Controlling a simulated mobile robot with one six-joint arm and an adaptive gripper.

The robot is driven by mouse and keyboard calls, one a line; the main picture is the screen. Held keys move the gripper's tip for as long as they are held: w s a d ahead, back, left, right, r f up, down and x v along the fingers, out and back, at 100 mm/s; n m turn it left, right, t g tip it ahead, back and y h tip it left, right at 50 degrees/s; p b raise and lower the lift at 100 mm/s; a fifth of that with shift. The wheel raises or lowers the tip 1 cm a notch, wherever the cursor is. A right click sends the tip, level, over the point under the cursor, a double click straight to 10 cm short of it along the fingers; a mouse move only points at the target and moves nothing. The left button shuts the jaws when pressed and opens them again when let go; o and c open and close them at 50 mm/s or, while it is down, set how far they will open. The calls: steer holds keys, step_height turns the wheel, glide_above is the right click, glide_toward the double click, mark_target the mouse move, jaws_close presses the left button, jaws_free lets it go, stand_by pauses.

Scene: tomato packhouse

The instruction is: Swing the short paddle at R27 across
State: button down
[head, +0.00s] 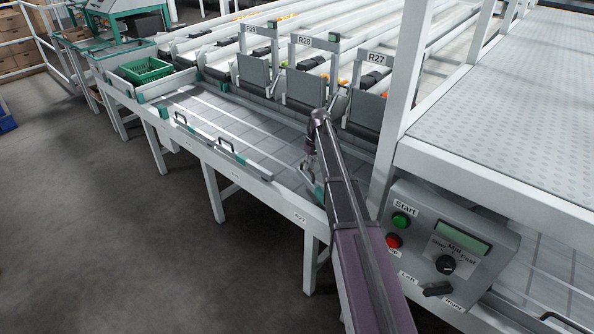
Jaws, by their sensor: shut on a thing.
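The R27 sign (376,58) hangs over the rightmost visible grey chute flap (366,108). A matching R27 label (300,218) is on the front rail of the belt table. My gripper (309,172) is low over the near edge of the belt, just above that label. It is shut on what appears to be the handle of the short paddle at R27. A teal end piece (319,192) shows beside the jaws. My arm hides most of this paddle, so its angle cannot be told.
The grey belt (235,125) looks empty. A white post (403,90) and a control box (447,245) stand close right of my arm. A green crate (145,70) is at the left.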

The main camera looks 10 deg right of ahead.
steer(key=d+m, duration=0.3)
steer(key=d, duration=0.4)
steer(key=shift+w+m+t, duration=0.25)
steer(key=shift+m+t, duration=0.05)
steer(key=shift+d, duration=0.1)
steer(key=c, duration=0.7)
jaws_free()
steer(key=shift+w, duration=0.1)
